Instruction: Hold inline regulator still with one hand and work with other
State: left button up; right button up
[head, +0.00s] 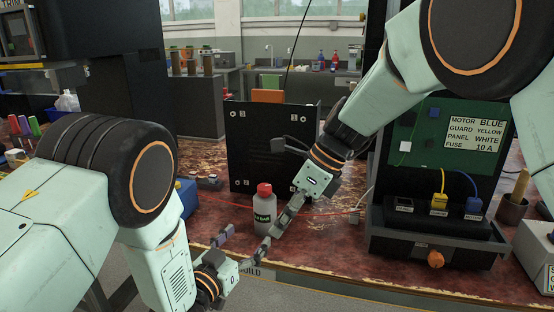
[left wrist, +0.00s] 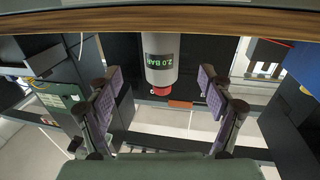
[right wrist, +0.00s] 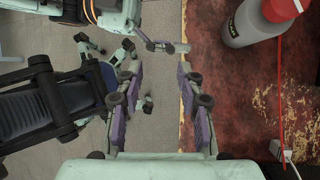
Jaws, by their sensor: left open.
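The inline regulator appears to be the grey bottle-shaped body (head: 265,212) with a red cap and a green-lettered "2.0 BAR" label. It stands upright near the bench's front edge. My left gripper (head: 243,244) is open just in front of it; in the left wrist view the regulator (left wrist: 160,60) shows upside down, beyond and between the spread fingers (left wrist: 160,88), not gripped. My right gripper (head: 287,217) reaches down just right of the regulator. In the right wrist view its fingers (right wrist: 158,95) are apart and empty over the bench edge, with the regulator (right wrist: 250,22) at upper right.
A black panel (head: 262,135) stands behind the regulator. A red line (head: 325,212) runs across the worn red bench (head: 325,245). At right is a unit with a green board (head: 425,145), colored plugs and a notice. A blue box (head: 187,197) sits left.

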aim_at(260, 222)
pick_arm(q)
jog(key=shift+a, duration=0.2)
jog(key=shift+w+d, duration=0.3)
jog(key=shift+w, duration=0.05)
jog(key=shift+x, duration=3.6)
pick_arm(e)
jog(key=w+a+r+m+t+h, duration=0.1)
jog(key=w+r+m+t+h, duration=0.2)
jog(key=w+r+m, duration=0.4)
jog(key=shift+w+a+r+h, duration=0.4)
jog(key=shift+w+r, duration=1)
jog(key=shift+w, duration=0.2)
jog(key=shift+d, duration=0.1)
pick_arm(q)
jog(key=c, duration=1.3)
